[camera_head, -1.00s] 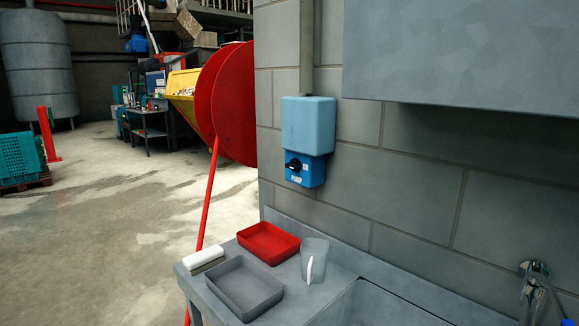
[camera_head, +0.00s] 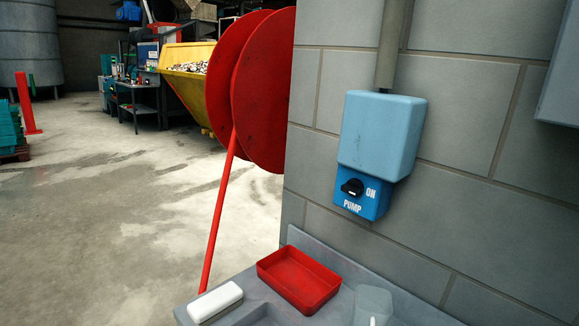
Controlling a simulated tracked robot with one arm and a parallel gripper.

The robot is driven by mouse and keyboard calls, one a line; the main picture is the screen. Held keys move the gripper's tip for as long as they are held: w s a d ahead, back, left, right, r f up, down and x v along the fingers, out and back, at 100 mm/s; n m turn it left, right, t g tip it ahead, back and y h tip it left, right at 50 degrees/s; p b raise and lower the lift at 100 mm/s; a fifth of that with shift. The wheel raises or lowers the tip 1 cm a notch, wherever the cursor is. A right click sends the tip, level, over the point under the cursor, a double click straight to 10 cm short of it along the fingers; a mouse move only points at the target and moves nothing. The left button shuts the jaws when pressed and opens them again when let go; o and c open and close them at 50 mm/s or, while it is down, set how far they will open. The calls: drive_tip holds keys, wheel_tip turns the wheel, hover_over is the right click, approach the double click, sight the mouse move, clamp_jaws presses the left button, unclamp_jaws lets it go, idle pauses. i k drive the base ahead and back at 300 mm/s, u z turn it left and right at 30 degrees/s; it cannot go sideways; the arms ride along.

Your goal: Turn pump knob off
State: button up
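The pump knob (camera_head: 352,187) is a black rotary knob on a blue switch box (camera_head: 374,206) marked "ON" and "PUMP". The "ON" mark is to the right of the knob. The switch box sits under a larger light-blue box (camera_head: 382,133) on the grey block wall. The knob's exact pointing direction is hard to make out. My gripper is not in view.
Below the box, a grey bench holds a red tray (camera_head: 298,280), a clear mug (camera_head: 372,304) and a white block (camera_head: 214,301). Red discs (camera_head: 262,90) on a red pole (camera_head: 218,212) stand left of the wall corner.

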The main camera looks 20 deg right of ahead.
sight(353, 187)
drive_tip(key=z, duration=0.05)
drive_tip(key=i, duration=0.95)
drive_tip(key=z, duration=0.35)
